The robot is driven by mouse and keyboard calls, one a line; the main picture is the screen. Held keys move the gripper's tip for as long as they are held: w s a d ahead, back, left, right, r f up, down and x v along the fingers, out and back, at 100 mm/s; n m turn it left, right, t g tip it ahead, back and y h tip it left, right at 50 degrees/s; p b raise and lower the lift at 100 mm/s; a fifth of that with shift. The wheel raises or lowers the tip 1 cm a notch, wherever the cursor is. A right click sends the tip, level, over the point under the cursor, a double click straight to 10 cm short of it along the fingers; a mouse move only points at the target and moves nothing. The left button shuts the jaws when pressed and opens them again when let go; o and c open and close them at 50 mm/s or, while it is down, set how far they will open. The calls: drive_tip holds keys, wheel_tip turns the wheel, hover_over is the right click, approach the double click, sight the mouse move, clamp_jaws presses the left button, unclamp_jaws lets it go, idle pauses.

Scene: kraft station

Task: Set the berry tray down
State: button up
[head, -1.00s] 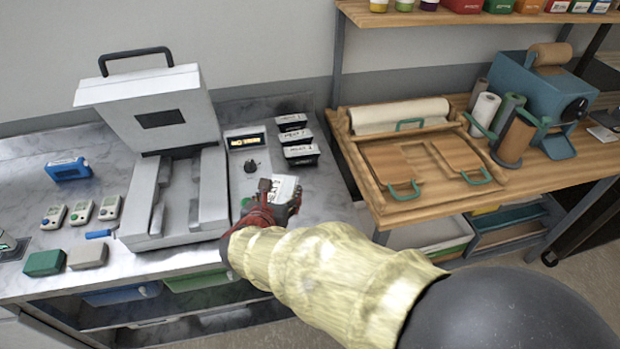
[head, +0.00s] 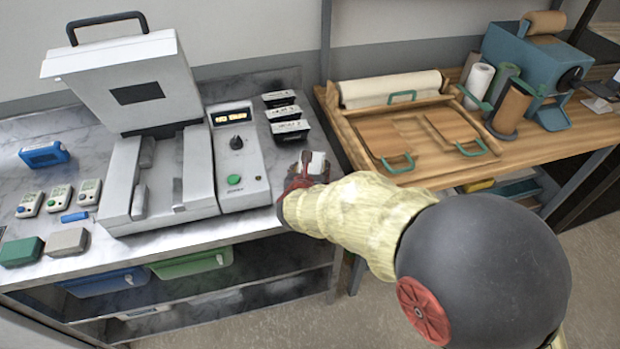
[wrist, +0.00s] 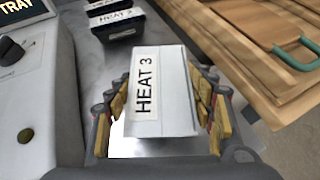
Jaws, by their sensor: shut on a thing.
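My gripper (head: 308,172) is shut on a pale grey box labelled "HEAT 3" (wrist: 165,92). The wrist view shows a finger on each side of the box. The box (head: 317,163) is over the right end of the marble counter (head: 262,236), in front of the black trays. I cannot tell whether its underside touches the counter. No berries show, and nothing in view is marked as a berry tray.
Several black labelled trays (head: 288,130) stand in a row behind my gripper. A control box with a knob and green button (head: 240,165) is to the left, beside a large open grey machine (head: 125,80). A wooden bench with boards (head: 345,110) is to the right.

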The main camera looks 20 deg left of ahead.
drive_tip(key=shift+f+b, duration=0.35)
drive_tip(key=shift+f, duration=1.1)
drive_tip(key=shift+f, duration=0.25)
drive_tip(key=o, duration=1.4)
drive_tip(key=shift+s+r, duration=0.1)
drive_tip(key=shift+r, duration=0.3)
drive_tip(key=p+v, duration=0.4)
drive_tip(key=v, duration=0.8)
drive_tip(key=shift+f, duration=0.15)
